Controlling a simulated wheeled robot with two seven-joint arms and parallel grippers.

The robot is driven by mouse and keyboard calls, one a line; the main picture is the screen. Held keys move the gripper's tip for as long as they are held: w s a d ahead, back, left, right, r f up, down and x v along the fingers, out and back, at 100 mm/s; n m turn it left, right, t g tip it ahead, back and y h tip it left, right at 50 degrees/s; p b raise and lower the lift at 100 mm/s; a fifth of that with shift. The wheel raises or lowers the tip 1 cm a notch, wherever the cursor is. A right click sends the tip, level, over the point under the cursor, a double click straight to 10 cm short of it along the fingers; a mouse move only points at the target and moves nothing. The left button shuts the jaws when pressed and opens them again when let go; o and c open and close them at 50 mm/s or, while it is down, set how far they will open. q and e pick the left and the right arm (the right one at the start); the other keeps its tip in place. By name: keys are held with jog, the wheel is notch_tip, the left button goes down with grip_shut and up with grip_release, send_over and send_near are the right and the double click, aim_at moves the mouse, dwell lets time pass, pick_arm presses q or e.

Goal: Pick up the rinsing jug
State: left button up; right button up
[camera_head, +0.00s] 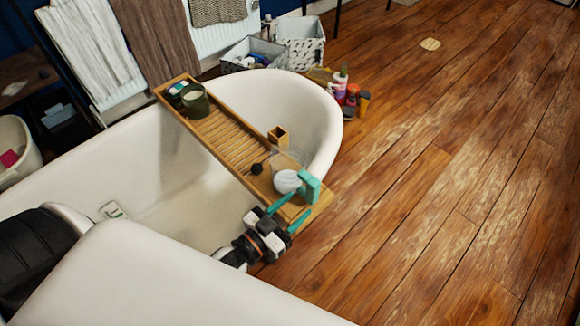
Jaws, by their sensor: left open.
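My left gripper (300,204) is just below and in front of the handle in the picture. Its two teal fingers are apart, with nothing seen between them. I cannot tell whether a fingertip touches the handle. My right gripper is not in view.
The caddy lies across the white tub (262,95). Several bottles (343,90) stand on the floor beyond the tub. The wooden floor at right is mostly clear.

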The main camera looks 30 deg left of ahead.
aim_at(309, 196)
pick_arm(q)
jog(key=x, duration=0.2)
jog(key=shift+w+d, duration=0.2)
jog(key=shift+w, duration=0.45)
jog(key=shift+w+d, duration=0.15)
jog(key=shift+w, duration=0.1)
jog(key=x, duration=0.4)
jog(key=shift+w+f, duration=0.2)
jog(key=shift+w, duration=0.05)
jog(key=shift+w+d, duration=0.1)
jog(key=shift+w, duration=0.1)
jog(key=shift+c, duration=0.9)
grip_shut()
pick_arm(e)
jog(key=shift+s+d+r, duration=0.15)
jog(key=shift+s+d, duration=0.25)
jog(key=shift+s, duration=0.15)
